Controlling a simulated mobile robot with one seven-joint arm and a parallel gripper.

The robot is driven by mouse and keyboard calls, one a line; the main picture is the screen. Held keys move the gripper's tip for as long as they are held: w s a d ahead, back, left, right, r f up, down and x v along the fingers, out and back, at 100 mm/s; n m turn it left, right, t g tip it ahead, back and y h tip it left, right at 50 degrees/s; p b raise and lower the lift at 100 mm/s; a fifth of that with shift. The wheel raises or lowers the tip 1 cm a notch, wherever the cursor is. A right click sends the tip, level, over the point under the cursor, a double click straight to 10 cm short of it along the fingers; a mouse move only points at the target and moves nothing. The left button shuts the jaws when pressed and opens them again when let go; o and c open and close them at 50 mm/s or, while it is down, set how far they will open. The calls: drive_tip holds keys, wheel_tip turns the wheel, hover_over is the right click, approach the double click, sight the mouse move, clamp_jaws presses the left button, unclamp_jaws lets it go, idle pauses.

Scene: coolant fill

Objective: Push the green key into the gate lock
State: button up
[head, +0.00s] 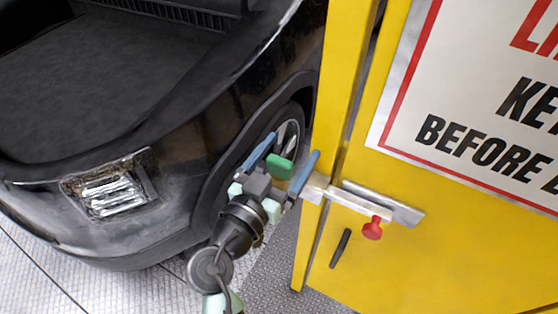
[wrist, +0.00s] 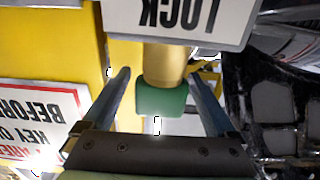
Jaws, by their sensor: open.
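The green key (head: 279,167) shows as a green block between my gripper's two blue fingers. In the wrist view the green key (wrist: 162,99) sits at the end of a brass-coloured lock cylinder (wrist: 164,64), apparently in line with it; how deep it sits cannot be told. My gripper (head: 294,147) is open, with one finger on each side of the key. In the wrist view my gripper (wrist: 158,74) shows gaps between both fingers and the key. The lock cylinder cannot be made out in the head view.
The yellow gate (head: 338,110) stands right of my gripper, with a metal latch (head: 350,202), a red knob (head: 372,228) and a warning sign (head: 470,100). A white LOCK sign (wrist: 180,18) is beside the cylinder. A black car (head: 150,130) stands close on the left.

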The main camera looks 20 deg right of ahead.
drive_tip(key=b+v, duration=0.3)
drive_tip(key=v, duration=1)
drive_tip(key=shift+w+d+r, duration=0.1)
drive_tip(key=shift+w, duration=0.05)
